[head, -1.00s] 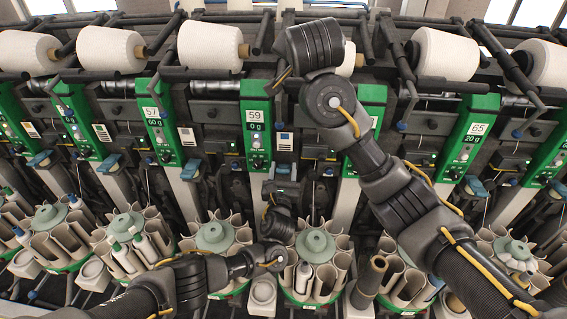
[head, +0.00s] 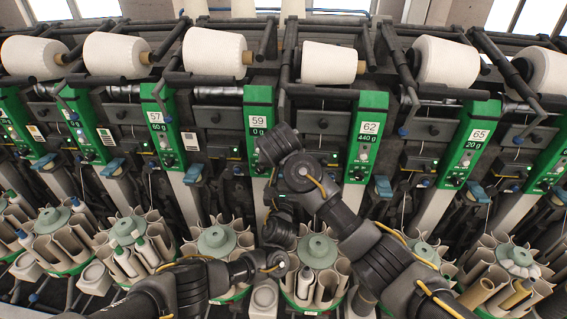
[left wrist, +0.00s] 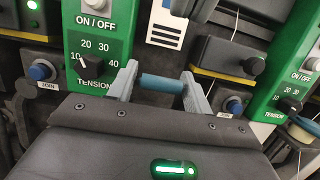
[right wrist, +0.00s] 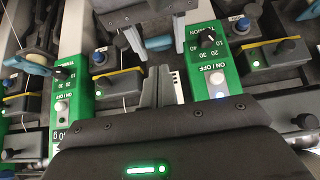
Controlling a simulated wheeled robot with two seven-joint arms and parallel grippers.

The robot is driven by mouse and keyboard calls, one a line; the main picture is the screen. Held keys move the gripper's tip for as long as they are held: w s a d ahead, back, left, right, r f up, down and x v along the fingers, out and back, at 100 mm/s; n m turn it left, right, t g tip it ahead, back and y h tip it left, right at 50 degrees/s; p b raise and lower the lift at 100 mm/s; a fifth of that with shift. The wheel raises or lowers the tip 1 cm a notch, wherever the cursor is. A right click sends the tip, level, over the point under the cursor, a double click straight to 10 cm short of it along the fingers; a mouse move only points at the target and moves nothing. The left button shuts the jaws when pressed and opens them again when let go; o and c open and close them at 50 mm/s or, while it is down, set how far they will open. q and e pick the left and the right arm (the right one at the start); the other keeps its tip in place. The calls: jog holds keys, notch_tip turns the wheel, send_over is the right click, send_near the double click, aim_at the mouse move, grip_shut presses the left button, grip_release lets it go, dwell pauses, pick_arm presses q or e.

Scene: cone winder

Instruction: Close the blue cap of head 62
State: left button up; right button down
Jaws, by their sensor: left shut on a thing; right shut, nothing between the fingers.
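A blue cap (left wrist: 162,84) sits between the green panel labelled 59 (head: 259,122) and the one labelled 62 (head: 369,130). My left gripper (left wrist: 158,90) is shut on this cap, one finger at each end. The cap and left fingers also show at the top of the right wrist view (right wrist: 158,43). In the head view my right wrist hides them. My right gripper (right wrist: 158,88) is shut and empty, close to the left fingers and apart from the cap. Another blue cap (head: 383,186) is right of panel 62. How far the held cap is closed cannot be told.
Tension knobs (left wrist: 82,64) and blue join buttons (left wrist: 40,71) are close on both sides of the left hand. White cones (head: 330,63) are above. Bobbin magazines (head: 317,251) stand below. My two arms are close together in front of the machine.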

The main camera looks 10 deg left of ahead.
pick_arm(q)
jog(key=shift+f, duration=0.3)
pick_arm(e)
jog(key=shift+x, duration=2.75)
jog(key=shift+d, duration=0.1)
